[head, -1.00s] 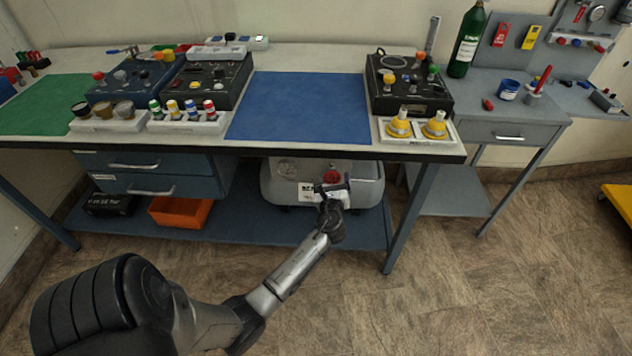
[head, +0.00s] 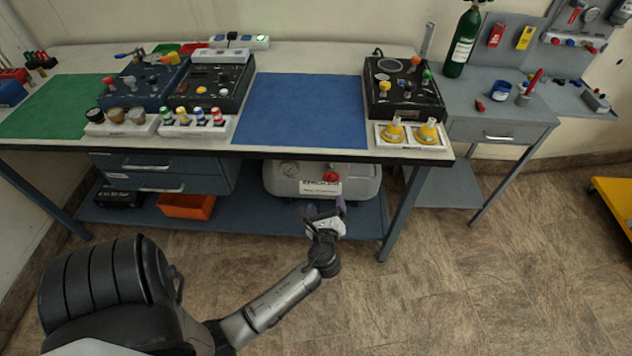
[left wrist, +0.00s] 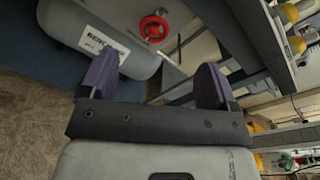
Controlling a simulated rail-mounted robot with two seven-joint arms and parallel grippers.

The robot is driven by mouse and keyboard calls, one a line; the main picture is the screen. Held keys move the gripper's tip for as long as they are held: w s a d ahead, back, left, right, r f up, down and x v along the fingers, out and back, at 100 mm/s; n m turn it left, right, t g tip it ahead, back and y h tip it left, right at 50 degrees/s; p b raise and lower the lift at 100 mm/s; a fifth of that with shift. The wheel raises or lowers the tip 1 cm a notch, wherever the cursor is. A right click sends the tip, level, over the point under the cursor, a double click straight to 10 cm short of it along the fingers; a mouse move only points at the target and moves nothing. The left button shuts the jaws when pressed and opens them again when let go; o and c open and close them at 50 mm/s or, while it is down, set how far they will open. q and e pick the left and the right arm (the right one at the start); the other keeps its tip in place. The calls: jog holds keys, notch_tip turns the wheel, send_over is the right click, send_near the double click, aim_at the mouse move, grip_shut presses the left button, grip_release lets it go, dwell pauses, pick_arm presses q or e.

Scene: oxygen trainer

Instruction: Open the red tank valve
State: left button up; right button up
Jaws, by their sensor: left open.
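A grey tank (head: 350,182) lies on the shelf under the workbench. Its red valve (head: 330,177) sits on the front, above and beside a white label. My left gripper (head: 326,206) is in front of the tank, a little below the valve, and apart from it. In the left wrist view, the red round valve handle (left wrist: 154,28) is at the top centre, beyond the two purple fingertips of my left gripper (left wrist: 154,82). The fingers are wide apart with nothing between them. The tank (left wrist: 80,28) fills the upper left there. My right gripper is not in view.
The workbench edge (head: 300,154) and its right leg (head: 402,215) stand above and right of the tank. An orange bin (head: 187,206) sits left on the lower shelf (head: 250,217). The floor (head: 450,280) in front is clear.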

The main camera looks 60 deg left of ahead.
pick_arm(q)
jog(key=s+d+r+n+h+p, duration=0.2)
jog(key=s+d+r+n+p, duration=0.1)
jog(key=r+p, duration=0.6)
jog(key=s+d+r+n+g+h+p, duration=0.1)
jog(key=s+d+r+n+h+p, duration=0.2)
jog(key=r+n+p, duration=0.3)
jog(key=shift+s+d+r+g+p, duration=0.35)
jog(key=shift+r+p, duration=1.1)
jog(key=shift+p, duration=0.95)
